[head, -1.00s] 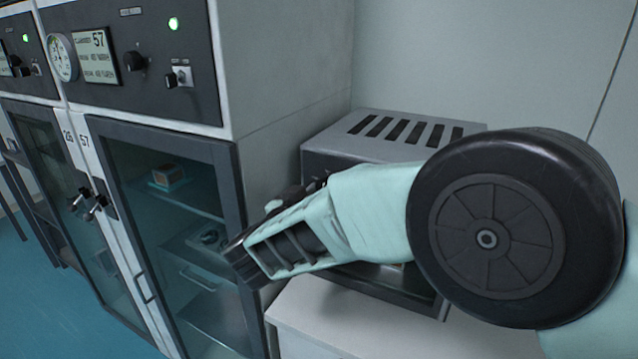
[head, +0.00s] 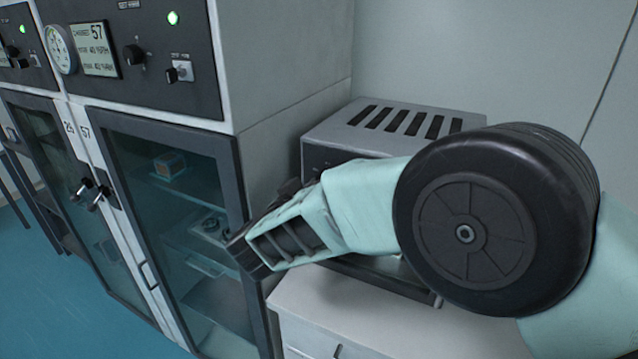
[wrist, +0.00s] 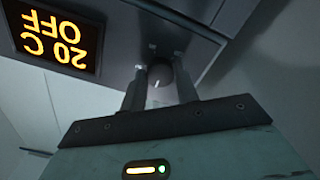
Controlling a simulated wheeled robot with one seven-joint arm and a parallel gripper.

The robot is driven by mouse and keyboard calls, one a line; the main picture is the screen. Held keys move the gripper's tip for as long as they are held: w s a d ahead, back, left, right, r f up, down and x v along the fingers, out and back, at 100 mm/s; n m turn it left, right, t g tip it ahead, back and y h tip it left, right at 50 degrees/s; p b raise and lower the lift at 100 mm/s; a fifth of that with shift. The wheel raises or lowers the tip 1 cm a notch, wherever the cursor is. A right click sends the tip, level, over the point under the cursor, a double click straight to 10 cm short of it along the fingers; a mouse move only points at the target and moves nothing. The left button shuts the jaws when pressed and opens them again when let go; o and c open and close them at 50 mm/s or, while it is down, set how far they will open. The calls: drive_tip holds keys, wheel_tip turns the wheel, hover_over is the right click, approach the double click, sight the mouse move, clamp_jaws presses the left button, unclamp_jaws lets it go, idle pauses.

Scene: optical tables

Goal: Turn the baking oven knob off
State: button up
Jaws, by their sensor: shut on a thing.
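The oven is a grey box with a slotted top (head: 400,122), standing on a white cabinet behind my arm. My arm covers much of its front in the head view. In the wrist view, the dark round oven knob (wrist: 160,77) with a pale mark sits between my two fingers. My gripper (wrist: 161,69) is shut on the knob. The oven's display (wrist: 57,38) shows "OFF" and "20 C" in orange, upside down in this view.
A tall glass-doored cabinet (head: 237,180) stands close on the left, with small knobs and a "57" display (head: 95,48) above. The white cabinet (head: 310,305) under the oven has some bare top at its front. A wall is behind the oven.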

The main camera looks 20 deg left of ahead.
drive_tip(key=o, duration=1)
drive_tip(key=shift+s, duration=0.1)
drive_tip(key=s+b, duration=0.1)
drive_tip(key=s, duration=0.4)
drive_tip(key=s+a+b, duration=0.1)
drive_tip(key=s+b, duration=0.1)
drive_tip(key=s, duration=0.4)
drive_tip(key=s+b, duration=0.2)
drive_tip(key=s, duration=0.4)
drive_tip(key=shift+s+a, duration=0.1)
drive_tip(key=shift+a, duration=0.05)
